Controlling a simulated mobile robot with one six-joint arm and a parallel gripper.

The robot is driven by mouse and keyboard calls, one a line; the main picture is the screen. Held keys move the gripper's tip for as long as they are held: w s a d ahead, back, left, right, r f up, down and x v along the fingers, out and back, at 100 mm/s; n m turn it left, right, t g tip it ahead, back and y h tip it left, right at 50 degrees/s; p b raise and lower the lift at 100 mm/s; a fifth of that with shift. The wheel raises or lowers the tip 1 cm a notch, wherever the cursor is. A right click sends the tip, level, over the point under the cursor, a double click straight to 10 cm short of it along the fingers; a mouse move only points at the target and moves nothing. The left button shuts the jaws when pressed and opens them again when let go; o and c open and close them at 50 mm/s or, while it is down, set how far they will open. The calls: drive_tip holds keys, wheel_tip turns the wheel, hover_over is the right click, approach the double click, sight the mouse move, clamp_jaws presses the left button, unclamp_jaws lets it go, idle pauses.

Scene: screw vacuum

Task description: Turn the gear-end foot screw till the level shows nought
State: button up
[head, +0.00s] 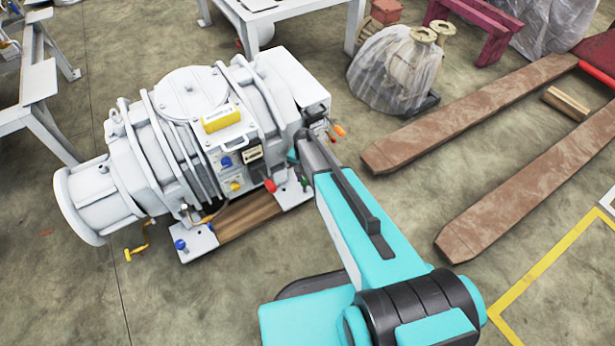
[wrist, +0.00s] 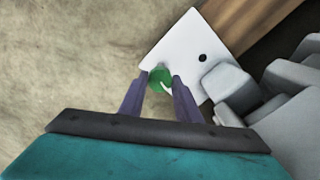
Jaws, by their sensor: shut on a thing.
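The grey screw vacuum pump (head: 190,105) stands on a low base in the head view. A yellow level (head: 221,117) lies on top of it; its reading is too small to make out. In the wrist view, a green foot screw (wrist: 160,76) stands at the corner of a white foot plate (wrist: 185,48). My gripper (wrist: 159,82) is shut on the green screw, one purple finger on each side. In the head view my arm partly hides this end of the pump. A blue foot screw (head: 180,244) sits on the other foot plate at the left.
A wooden beam (head: 250,217) lies between the foot plates. Rusty pallet forks (head: 470,115) lie at the right. The floor in front is mostly clear.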

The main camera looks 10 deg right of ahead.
sight(304, 179)
drive_tip(key=shift+w+r, duration=0.15)
drive_tip(key=shift+w, duration=0.3)
drive_tip(key=o, duration=1)
drive_tip(key=shift+o, duration=0.3)
drive_tip(key=shift+s, duration=0.25)
drive_tip(key=shift+s+r, duration=0.1)
drive_tip(key=shift+r, duration=0.5)
wheel_tip(304, 179, up, 12)
drive_tip(key=p, duration=0.2)
drive_tip(key=shift+r, duration=0.25)
